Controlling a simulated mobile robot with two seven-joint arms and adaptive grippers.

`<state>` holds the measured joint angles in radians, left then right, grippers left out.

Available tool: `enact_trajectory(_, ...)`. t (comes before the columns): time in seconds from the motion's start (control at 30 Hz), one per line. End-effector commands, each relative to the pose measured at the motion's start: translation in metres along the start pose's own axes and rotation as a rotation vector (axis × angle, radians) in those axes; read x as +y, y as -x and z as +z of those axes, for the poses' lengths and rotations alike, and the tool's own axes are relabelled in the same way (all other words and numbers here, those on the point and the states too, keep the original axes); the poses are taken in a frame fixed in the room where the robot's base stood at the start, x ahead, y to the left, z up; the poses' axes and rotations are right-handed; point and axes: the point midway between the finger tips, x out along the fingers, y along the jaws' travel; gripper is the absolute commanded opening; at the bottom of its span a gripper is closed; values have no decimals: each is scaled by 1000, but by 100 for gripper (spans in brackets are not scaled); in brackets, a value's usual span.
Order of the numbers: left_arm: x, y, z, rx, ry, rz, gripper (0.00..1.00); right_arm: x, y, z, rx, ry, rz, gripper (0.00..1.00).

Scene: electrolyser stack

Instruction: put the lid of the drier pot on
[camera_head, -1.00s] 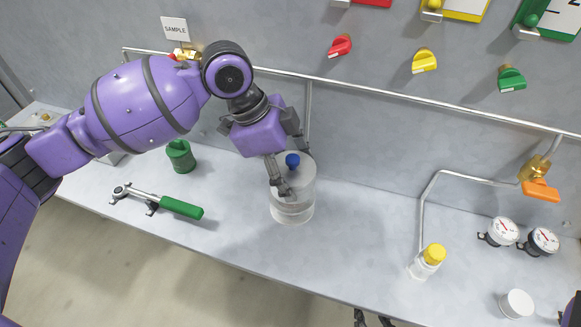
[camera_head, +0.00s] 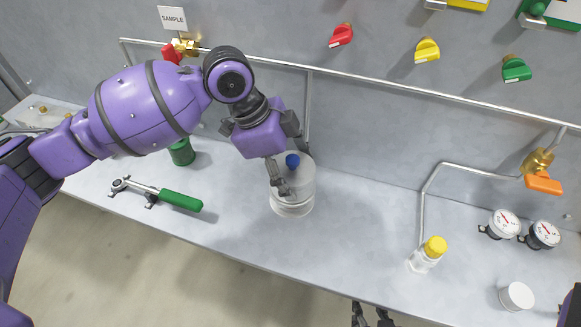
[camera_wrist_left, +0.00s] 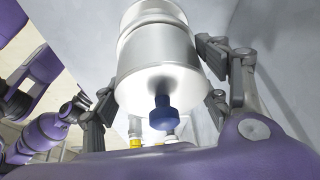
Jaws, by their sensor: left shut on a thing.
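A green-handled wrench (camera_head: 180,200) and a green container (camera_head: 182,152) are left of the pot. A yellow-capped bottle (camera_head: 430,255), two gauges (camera_head: 505,224) and a white cup (camera_head: 517,297) are at the right. A pipe runs along the wall behind. The bench between pot and bottle is clear.

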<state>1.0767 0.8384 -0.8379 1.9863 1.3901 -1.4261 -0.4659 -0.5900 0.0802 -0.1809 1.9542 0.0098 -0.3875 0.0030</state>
Motion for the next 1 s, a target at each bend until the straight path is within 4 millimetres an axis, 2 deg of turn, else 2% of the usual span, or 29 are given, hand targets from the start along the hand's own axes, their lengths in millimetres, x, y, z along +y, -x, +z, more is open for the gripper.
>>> enact_trajectory(0.2,0,-1,0,0,0,0,43,1,0,1,-1,5,0,40)
enact_trajectory(0.23,0,-1,0,0,0,0,72,2,0,1,-2,6,0,40)
enact_trajectory(0.37,0,-1,0,0,0,0,90,4,1,3,-5,12,1,40)
enact_trajectory(0.77,0,1,1,0,0,0,90,3,3,6,-10,3,4,40)
enact_trajectory(0.87,-1,11,1,0,1,-2,90,3,3,6,-9,4,3,40)
enact_trajectory(1.0,-1,37,1,-1,0,-5,90,3,3,5,-9,5,3,40)
